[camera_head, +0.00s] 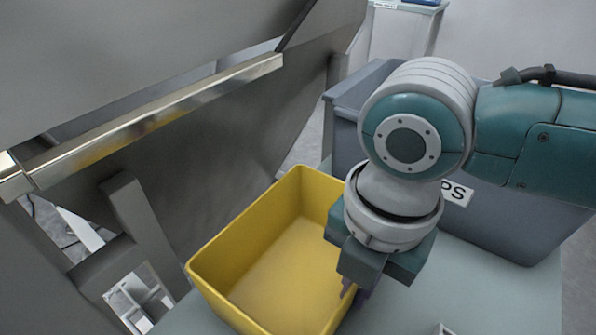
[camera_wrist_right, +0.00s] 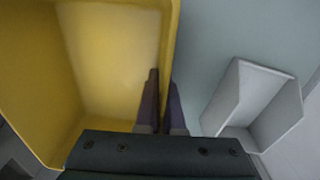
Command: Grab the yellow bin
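The yellow bin (camera_head: 235,240) is open, looks empty and sits upright on the pale table, partly hidden by my right arm. In the right wrist view the yellow bin (camera_wrist_right: 110,50) fills the upper left. My right gripper (camera_head: 353,291) points down at the bin's right wall. In the right wrist view the right gripper (camera_wrist_right: 163,88) has one finger inside the bin and one outside, close together with the wall between them. It looks shut on that wall. My left gripper is not in view.
A large grey bin (camera_head: 500,225) with a label stands behind my right arm. A small white open box (camera_wrist_right: 253,98) lies right of the gripper. A metal machine with a sloped panel (camera_head: 200,150) stands close on the left. The pale table (camera_head: 470,290) has bare room at right.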

